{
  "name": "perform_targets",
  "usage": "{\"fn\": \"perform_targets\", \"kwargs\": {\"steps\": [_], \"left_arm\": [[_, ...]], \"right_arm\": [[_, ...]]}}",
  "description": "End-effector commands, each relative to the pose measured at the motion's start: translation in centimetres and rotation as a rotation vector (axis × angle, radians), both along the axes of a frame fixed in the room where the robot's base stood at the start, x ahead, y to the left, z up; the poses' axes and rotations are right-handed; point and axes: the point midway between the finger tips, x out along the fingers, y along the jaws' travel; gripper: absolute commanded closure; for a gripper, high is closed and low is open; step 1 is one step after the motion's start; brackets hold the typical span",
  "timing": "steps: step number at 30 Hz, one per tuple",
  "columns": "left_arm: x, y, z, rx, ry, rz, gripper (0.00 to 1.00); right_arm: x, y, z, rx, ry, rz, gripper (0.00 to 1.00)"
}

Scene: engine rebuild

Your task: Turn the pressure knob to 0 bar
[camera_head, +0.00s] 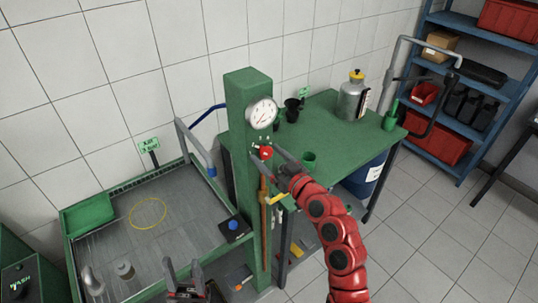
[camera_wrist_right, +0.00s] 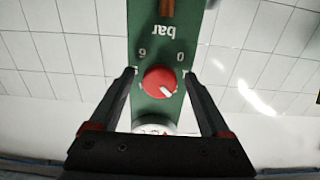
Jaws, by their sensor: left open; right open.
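The red pressure knob (camera_head: 265,152) sits on the green column (camera_head: 249,92), below a round white gauge (camera_head: 262,113). In the right wrist view the red knob (camera_wrist_right: 158,80) faces the camera, with "bar", 0 and 6 printed upside down above it. Its white mark points to the picture's lower right, away from the 0 at upper right. My right gripper (camera_wrist_right: 160,73) is open, one finger on each side of the knob, with gaps showing. Whether the fingertips reach the knob's depth is unclear. My left gripper (camera_head: 183,268) is open and empty at the bottom, away from the column.
A green workbench (camera_head: 332,125) with a metal canister (camera_head: 352,98) and small cups stands right of the column. A grey wash tray (camera_head: 185,218) lies to the left. A box with a blue button (camera_head: 233,225) is beside the column. Blue shelves (camera_head: 461,67) stand at far right.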

Motion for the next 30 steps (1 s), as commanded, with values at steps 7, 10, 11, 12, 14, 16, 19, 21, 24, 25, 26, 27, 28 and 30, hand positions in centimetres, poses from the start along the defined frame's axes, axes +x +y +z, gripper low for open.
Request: {"fn": "perform_targets", "kwargs": {"steps": [7,10,11,12,14,16,19,21,24,25,26,27,28,30], "left_arm": [[0.0,0.0,0.0,0.000,0.000,0.000,0.50],[0.0,0.0,0.0,0.000,0.000,0.000,0.50],[0.0,0.0,0.0,0.000,0.000,0.000,0.50],[0.0,0.0,0.0,0.000,0.000,0.000,0.50],[0.0,0.0,0.0,0.000,0.000,0.000,0.50],[0.0,0.0,0.0,0.000,0.000,0.000,0.50],[0.0,0.0,-0.1,0.000,0.000,0.000,0.50],[0.0,0.0,-0.4,0.000,0.000,0.000,0.50],[0.0,0.0,-1.4,0.000,0.000,0.000,0.50],[0.0,0.0,-1.8,0.000,0.000,0.000,0.50],[0.0,0.0,-2.3,0.000,0.000,0.000,0.50],[0.0,0.0,-3.0,0.000,0.000,0.000,0.50],[0.0,0.0,-3.7,0.000,0.000,0.000,0.50],[0.0,0.0,-5.3,0.000,0.000,0.000,0.50]], "right_arm": [[0.0,0.0,0.0,0.001,-0.001,0.000,0.50],[0.0,0.0,0.0,0.001,-0.001,0.000,0.68],[0.0,0.0,0.0,0.001,-0.001,0.000,0.73],[0.0,0.0,0.0,0.001,-0.001,0.000,0.80],[0.0,0.0,0.1,0.001,-0.001,0.000,0.91],[0.0,0.0,0.1,0.001,-0.001,0.000,1.00],[0.0,0.0,0.0,-0.001,-0.002,0.000,1.00],[0.0,0.0,-0.1,-0.005,-0.006,0.000,1.00],[0.0,0.0,-0.3,-0.020,-0.018,0.000,1.00],[0.0,0.0,-0.4,-0.027,-0.024,0.000,1.00],[0.0,-0.1,-0.4,-0.036,-0.032,-0.001,1.00],[0.0,-0.1,-0.5,-0.049,-0.044,-0.002,1.00],[0.0,-0.1,-0.5,-0.060,-0.055,-0.003,1.00],[0.0,-0.1,-0.7,-0.094,-0.080,-0.003,1.00]]}}
